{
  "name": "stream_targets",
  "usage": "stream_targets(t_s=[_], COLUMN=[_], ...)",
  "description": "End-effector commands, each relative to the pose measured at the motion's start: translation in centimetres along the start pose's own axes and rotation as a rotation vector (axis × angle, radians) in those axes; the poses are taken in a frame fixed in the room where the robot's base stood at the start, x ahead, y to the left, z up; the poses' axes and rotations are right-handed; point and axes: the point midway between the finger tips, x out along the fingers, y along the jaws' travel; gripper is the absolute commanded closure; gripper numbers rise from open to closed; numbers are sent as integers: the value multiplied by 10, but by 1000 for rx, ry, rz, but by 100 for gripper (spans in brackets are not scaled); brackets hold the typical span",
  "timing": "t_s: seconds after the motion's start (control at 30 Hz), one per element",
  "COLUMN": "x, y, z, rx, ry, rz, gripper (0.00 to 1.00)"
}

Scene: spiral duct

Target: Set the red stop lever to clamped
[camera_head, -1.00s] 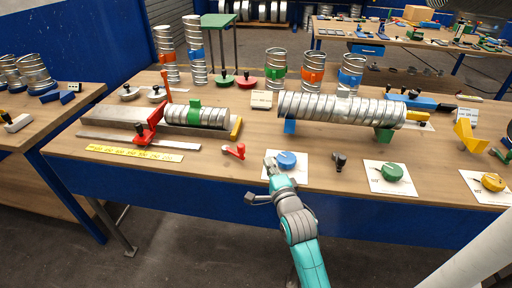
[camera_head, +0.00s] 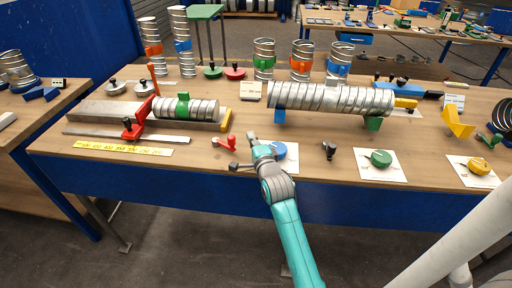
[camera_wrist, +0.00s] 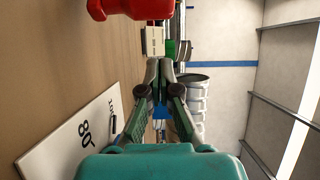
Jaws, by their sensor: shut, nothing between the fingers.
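A small red lever (camera_head: 226,142) with a dark knob lies on the front of the wooden bench. A red stop block (camera_head: 138,120) with a dark knob sits at the grey rail, left of a short metal duct. I cannot tell from the pictures which one is the stop lever, or its setting. My gripper (camera_head: 251,136) is just right of the small red lever, apart from it, over the bench. In the wrist view my gripper (camera_wrist: 166,68) has its fingers together and empty; a red part (camera_wrist: 140,8) shows at the top edge, cut off.
A blue knob (camera_head: 279,151) on a white card is partly hidden by my arm. A long spiral duct (camera_head: 330,98) lies behind on blue and green supports. A black knob (camera_head: 330,150), green knob (camera_head: 381,158) and yellow ruler (camera_head: 122,147) lie along the front.

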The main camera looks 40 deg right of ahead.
Motion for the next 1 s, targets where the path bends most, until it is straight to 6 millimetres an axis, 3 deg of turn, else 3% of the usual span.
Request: stream_targets(t_s=[0.1,0.4,1.0], x=[19,4,3], y=[0,0,0], z=[2,34,38], rx=[0,-1,0], ry=[-1,-1,0], rz=[0,0,0], gripper=[100,100,100])
